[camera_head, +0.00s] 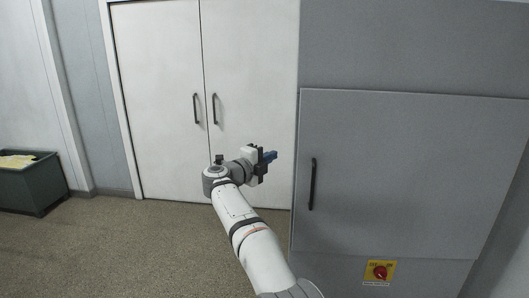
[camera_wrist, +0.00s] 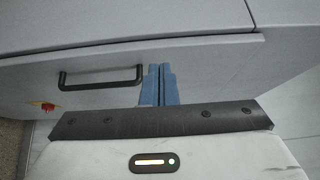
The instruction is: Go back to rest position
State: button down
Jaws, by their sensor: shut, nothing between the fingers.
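My gripper (camera_head: 271,156) is at the end of my raised arm, in the middle of the head view. Its blue fingers point right, toward the grey cabinet. In the wrist view the blue fingers of my gripper (camera_wrist: 160,84) lie close together with nothing between them. The grey cabinet door (camera_head: 400,180) is closed and has a black handle (camera_head: 312,184). In the wrist view the handle (camera_wrist: 100,77) is left of the fingers. I cannot tell the exact gap between the fingers and the cabinet.
White double doors (camera_head: 160,110) with two dark handles are closed behind my arm. A dark green bin (camera_head: 30,182) with yellowish contents stands at the far left. A red switch on a yellow plate (camera_head: 379,272) is low on the cabinet. The floor (camera_head: 120,250) at left is clear.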

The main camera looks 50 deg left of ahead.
jog(key=a+p, duration=0.1)
jog(key=p, duration=0.2)
jog(key=shift+s+a+r, duration=0.15)
jog(key=shift+s+a, duration=0.2)
jog(key=shift+a, duration=0.05)
jog(key=shift+w, duration=0.1)
